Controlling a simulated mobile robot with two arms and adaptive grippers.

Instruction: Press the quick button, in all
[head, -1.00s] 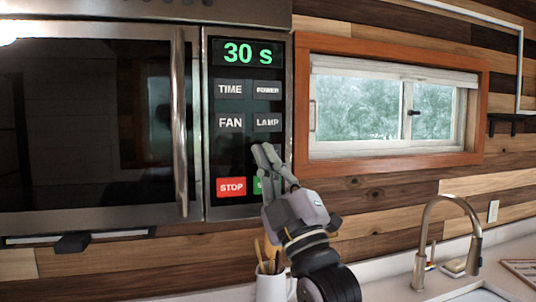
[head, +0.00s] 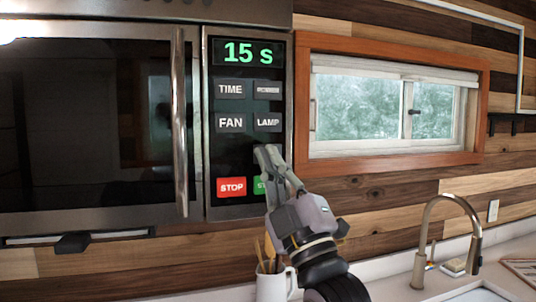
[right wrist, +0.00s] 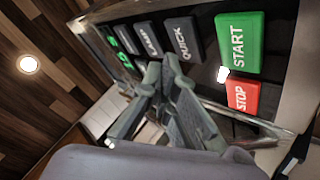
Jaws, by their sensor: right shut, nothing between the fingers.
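The microwave control panel (head: 247,150) has a display (head: 248,53) reading "15 s" in green. The dark QUICK button (right wrist: 183,40) shows in the right wrist view, between LAMP and the green START button (right wrist: 239,42). In the head view my right gripper's fingers hide the QUICK place, below LAMP (head: 268,123) and above START. My right gripper (head: 268,155) is shut and empty, its fingertips at the panel; in the right wrist view its fingertips (right wrist: 163,72) are beside QUICK's edge. I cannot tell whether they touch it. My left gripper is not in view.
The red STOP button (head: 231,187) is left of START, and FAN (head: 230,123) is left of LAMP. The microwave's vertical door handle (head: 181,120) stands left of the panel. A mug with utensils (head: 275,285) is below my right gripper. A faucet (head: 425,240) stands to the right.

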